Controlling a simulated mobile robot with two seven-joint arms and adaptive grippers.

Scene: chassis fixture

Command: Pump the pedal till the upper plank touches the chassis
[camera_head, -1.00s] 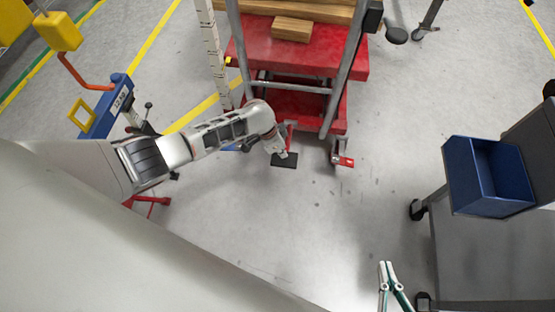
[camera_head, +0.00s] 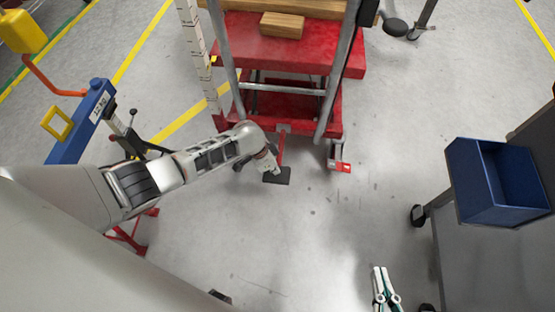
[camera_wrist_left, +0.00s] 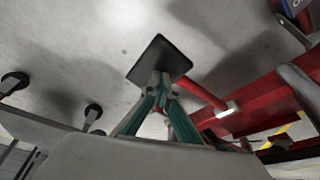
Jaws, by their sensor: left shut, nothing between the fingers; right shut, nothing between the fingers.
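A black pedal (camera_head: 277,175) on a red lever (camera_head: 282,150) sticks out low from the front of a red lift table (camera_head: 290,57). My left gripper (camera_head: 274,171) reaches down to the pedal and is shut and empty. In the left wrist view its closed fingertips (camera_wrist_left: 161,84) overlap the edge of the pedal (camera_wrist_left: 160,58); I cannot tell whether they press on it. A wooden block (camera_head: 282,25) and longer planks (camera_head: 312,8) lie on the table top. The chassis is not identifiable in view. My right gripper (camera_head: 384,285) is shut, empty, over the floor.
Grey metal posts (camera_head: 335,75) stand in front of the lift table. A blue bin (camera_head: 497,182) on a dark wheeled cart is at the right. A blue and red stand (camera_head: 90,120) with a yellow handle is at the left. The floor between is clear.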

